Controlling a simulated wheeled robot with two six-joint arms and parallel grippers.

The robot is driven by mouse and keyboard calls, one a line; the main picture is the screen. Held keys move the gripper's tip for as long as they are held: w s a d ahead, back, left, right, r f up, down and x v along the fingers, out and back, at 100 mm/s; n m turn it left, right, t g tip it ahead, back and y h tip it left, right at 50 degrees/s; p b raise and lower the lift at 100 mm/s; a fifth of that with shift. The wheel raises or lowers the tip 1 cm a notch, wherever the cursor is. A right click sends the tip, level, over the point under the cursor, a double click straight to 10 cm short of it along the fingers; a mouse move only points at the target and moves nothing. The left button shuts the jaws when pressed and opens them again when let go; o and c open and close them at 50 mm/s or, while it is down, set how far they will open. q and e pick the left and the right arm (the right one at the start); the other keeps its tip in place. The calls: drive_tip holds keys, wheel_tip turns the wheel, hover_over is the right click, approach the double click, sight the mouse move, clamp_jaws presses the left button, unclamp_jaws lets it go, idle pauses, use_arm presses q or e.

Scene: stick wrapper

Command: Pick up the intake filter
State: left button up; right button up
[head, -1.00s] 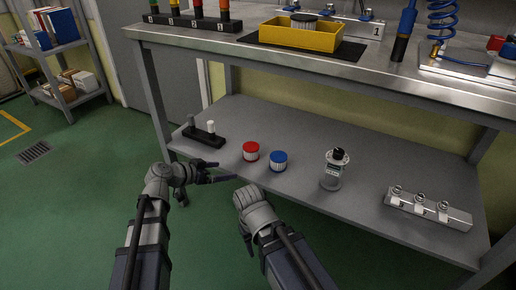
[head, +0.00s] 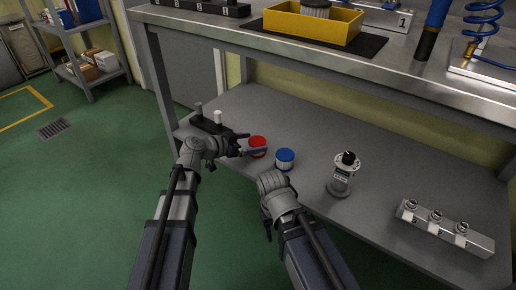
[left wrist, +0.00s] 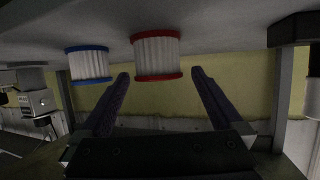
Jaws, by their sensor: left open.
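Two small white pleated filters stand upright on the lower shelf. One has a red cap (head: 258,142), the other a blue cap (head: 285,155); no label tells which is the intake filter. My left gripper (head: 250,143) is open at the red-capped filter, one finger at its far left and one across its near side. In the left wrist view, which is upside down, the red-rimmed filter (left wrist: 156,55) lines up between the open fingers (left wrist: 160,76), with gaps on both sides. The blue-rimmed filter (left wrist: 88,65) is outside them. My right gripper (head: 268,228) hangs in front of the shelf edge, its jaws unclear.
A black holder with light posts (head: 208,123) is behind my left wrist. The worktop above carries a yellow bin (head: 318,24) holding a dark-topped part.

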sight(263, 142)
use_arm(q)
drive_tip(key=shift+b+x, duration=1.05)
drive_tip(key=shift+x, duration=1.6)
drive_tip(key=shift+s, duration=0.1)
drive_tip(key=c, duration=1.3)
